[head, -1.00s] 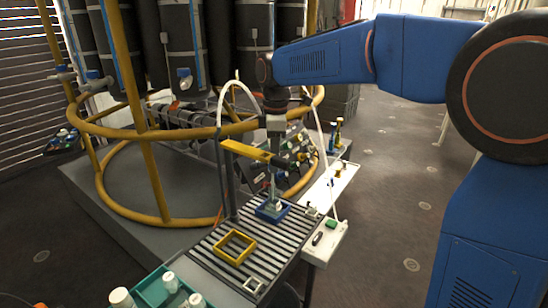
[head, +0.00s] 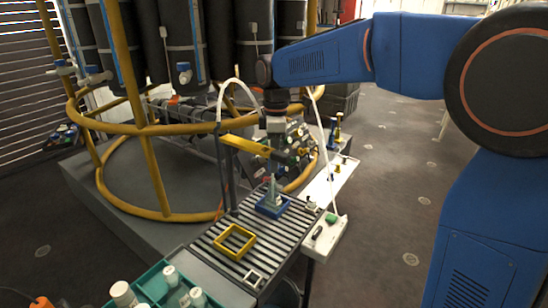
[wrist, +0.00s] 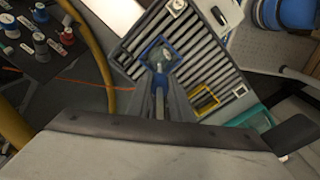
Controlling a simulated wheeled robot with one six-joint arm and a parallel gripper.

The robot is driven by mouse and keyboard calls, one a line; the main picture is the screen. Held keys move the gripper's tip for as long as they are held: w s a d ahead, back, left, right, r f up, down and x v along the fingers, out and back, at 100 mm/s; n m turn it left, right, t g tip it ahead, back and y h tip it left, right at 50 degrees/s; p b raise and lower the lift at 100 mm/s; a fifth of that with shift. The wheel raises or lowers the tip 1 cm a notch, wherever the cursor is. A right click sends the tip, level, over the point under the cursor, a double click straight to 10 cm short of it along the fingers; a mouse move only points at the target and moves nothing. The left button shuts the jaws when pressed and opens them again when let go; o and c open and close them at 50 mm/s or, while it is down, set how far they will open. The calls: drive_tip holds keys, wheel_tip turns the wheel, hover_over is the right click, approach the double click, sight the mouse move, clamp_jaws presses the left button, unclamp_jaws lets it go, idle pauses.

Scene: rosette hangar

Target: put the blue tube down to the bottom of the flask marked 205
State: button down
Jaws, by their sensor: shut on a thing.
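A small pale greenish flask (head: 271,191) stands upright in a blue square frame (head: 284,208) on the slatted table; no number on it is legible. The blue frame (wrist: 146,53) also shows in the wrist view. My gripper (head: 277,152) is above the flask, pointing down. It is shut on a thin tube, which shows bluish in the wrist view (wrist: 159,83) and points toward the blue frame. The tube's lower end is at or close to the flask's mouth; I cannot tell whether it is inside or how deep.
A yellow square frame (head: 251,247) and a small white frame (head: 253,282) lie nearer on the slatted table. A teal tray (head: 150,283) with white-capped bottles is at lower left. A yellow bar (head: 246,144) on a post stands close beside my gripper. A white side shelf (head: 320,188) holds small items.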

drive_tip(key=shift+f, duration=1.5)
drive_tip(key=c, duration=0.9)
unclamp_jaws()
drive_tip(key=shift+r, duration=3)
drive_tip(key=shift+d, duration=0.1)
